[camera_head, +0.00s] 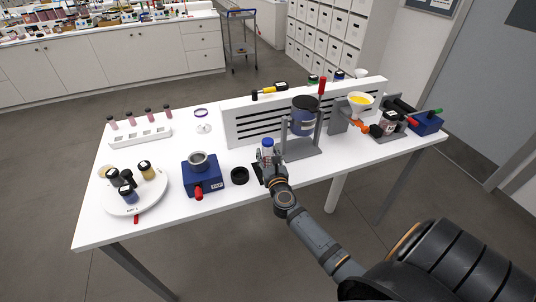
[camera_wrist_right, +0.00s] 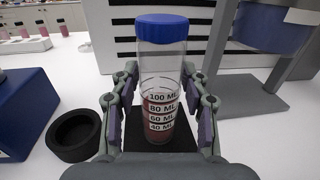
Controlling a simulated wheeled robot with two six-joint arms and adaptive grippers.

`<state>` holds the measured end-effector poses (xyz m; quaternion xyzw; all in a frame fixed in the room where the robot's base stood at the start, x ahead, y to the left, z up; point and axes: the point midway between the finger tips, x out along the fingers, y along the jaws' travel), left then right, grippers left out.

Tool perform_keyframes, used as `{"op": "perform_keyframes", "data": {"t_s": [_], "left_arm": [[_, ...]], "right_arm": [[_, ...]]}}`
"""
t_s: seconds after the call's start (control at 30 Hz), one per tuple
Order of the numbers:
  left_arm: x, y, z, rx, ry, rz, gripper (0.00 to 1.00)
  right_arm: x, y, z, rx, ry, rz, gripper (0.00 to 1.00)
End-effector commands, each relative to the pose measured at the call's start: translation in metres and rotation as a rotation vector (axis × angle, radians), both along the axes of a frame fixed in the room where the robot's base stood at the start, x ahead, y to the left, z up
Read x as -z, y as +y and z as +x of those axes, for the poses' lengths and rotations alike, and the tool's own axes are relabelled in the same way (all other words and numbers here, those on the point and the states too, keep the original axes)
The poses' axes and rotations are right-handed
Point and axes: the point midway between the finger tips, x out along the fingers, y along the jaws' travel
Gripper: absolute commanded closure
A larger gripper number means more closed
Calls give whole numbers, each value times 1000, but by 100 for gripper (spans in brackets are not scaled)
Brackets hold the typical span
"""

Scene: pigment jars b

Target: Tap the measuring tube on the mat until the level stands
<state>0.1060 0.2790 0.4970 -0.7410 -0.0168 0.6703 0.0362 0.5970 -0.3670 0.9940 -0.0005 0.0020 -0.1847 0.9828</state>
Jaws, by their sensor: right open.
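The measuring tube (camera_wrist_right: 162,78) is clear with a blue cap and printed volume marks. It stands upright on the black mat (camera_wrist_right: 187,138), and reddish powder inside reaches to about the 100 ML mark; the exact surface is hard to make out. The tube (camera_head: 267,146) also shows near the front middle of the table in the head view. My right gripper (camera_wrist_right: 163,100) is open, with one finger on each side of the tube and visible gaps between. The right gripper (camera_head: 268,161) hides part of the mat in the head view. My left gripper is not in view.
A black ring-shaped cup (camera_head: 239,176) and a blue device (camera_head: 203,177) stand left of the mat. A stand with a dark blue vessel (camera_head: 304,112) is close on the right. A slotted white panel (camera_head: 255,124) rises behind. A round tray (camera_head: 150,198) holds jars at far left.

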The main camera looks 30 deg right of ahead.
Motion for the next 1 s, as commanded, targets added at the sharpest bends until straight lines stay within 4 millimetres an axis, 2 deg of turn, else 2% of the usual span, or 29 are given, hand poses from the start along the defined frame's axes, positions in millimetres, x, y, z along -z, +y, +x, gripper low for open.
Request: {"op": "perform_keyframes", "data": {"t_s": [0.17,0.5,0.7,0.9,0.93,1.0], "left_arm": [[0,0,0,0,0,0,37],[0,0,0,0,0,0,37],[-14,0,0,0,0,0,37],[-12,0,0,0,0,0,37],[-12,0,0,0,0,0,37],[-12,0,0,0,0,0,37]], "right_arm": [[0,0,0,0,-1,0,56],[-1,0,0,0,-1,0,100],[-14,0,0,0,-1,0,100],[-12,0,0,0,-1,0,100],[-12,0,0,0,-1,0,59],[-12,0,0,0,-1,0,54]]}}
